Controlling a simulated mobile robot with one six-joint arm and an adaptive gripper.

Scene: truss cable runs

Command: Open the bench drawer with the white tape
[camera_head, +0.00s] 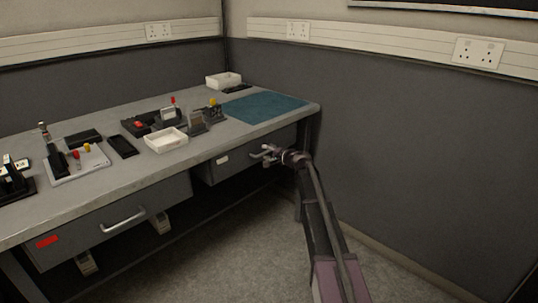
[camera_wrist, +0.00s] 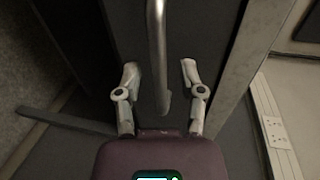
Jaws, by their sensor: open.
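The bench drawer with the white tape (camera_head: 222,160) is under the right part of the bench. Its front looks closed. My gripper (camera_head: 268,154) is at the right part of this drawer's front, by its handle, which is mostly covered by the gripper in the head view. In the wrist view, the metal bar handle (camera_wrist: 157,40) runs down between the two fingers of my gripper (camera_wrist: 159,72). The fingers are open, with a gap visible on each side of the bar. The tape is out of the wrist view.
A second drawer with red tape (camera_head: 47,241) and a bar handle (camera_head: 123,221) is at the left. The bench top (camera_head: 215,140) holds white trays (camera_head: 166,140), a blue mat (camera_head: 262,107) and several tools. A dark wall panel (camera_head: 420,150) stands at right. Floor (camera_head: 235,245) before the bench is clear.

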